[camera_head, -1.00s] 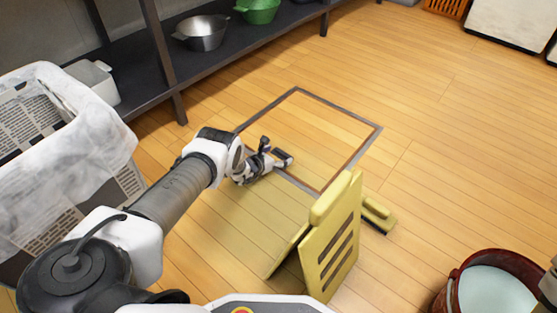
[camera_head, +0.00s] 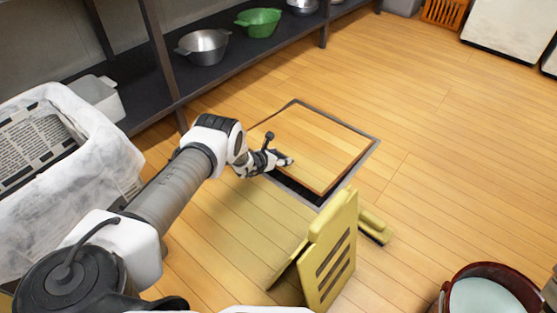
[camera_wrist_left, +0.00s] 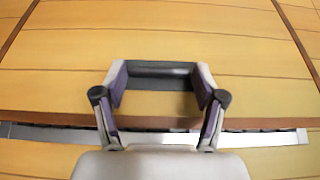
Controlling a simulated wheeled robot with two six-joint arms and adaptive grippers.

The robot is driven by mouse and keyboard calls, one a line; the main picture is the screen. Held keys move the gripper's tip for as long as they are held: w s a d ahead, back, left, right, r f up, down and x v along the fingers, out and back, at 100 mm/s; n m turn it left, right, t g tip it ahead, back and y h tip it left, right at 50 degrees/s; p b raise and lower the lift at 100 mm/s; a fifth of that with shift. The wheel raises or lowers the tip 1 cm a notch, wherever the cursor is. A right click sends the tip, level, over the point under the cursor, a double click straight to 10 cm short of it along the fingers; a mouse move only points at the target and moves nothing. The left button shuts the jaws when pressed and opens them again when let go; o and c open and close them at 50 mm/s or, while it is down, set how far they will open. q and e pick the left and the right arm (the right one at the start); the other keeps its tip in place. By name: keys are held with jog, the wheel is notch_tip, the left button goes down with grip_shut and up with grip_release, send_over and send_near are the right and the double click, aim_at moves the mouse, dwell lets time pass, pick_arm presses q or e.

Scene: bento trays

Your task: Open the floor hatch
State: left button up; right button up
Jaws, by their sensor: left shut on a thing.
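The wooden floor hatch panel (camera_head: 318,143) sits in a grey frame (camera_head: 366,158) in the plank floor. Its near edge is lifted and tilted up, with a dark gap (camera_head: 305,192) under it; the far edge stays by the frame. My left gripper (camera_head: 282,161) is at the panel's near left edge. In the left wrist view my left gripper (camera_wrist_left: 160,75) is shut on the dark hatch handle (camera_wrist_left: 160,84), one finger at each end of it. The panel (camera_wrist_left: 60,85) fills that view, and the silver frame strip (camera_wrist_left: 45,134) shows below its edge. My right gripper is out of view.
A yellow folding floor sign (camera_head: 330,255) stands close in front of the hatch. A lined basket (camera_head: 75,195) is at the left, and a dark shelf (camera_head: 160,85) with bowls is behind. A red bucket (camera_head: 468,275) is at the lower right. Floor right of the hatch is clear.

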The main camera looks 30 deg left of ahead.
pick_arm(q)
jog(key=w+r, duration=0.4)
jog(key=r, duration=0.4)
jog(key=w+d+r+g+p, duration=0.1)
jog(key=w+r, duration=0.3)
jog(key=r, duration=0.5)
jog(key=shift+r, duration=0.3)
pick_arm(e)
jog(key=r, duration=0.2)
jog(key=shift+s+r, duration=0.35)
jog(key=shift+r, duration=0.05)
pick_arm(q)
jog(key=o, duration=1.7)
jog(key=shift+f, duration=0.25)
jog(key=shift+r, duration=0.1)
jog(key=v, duration=1.2)
jog(key=shift+d, duration=0.1)
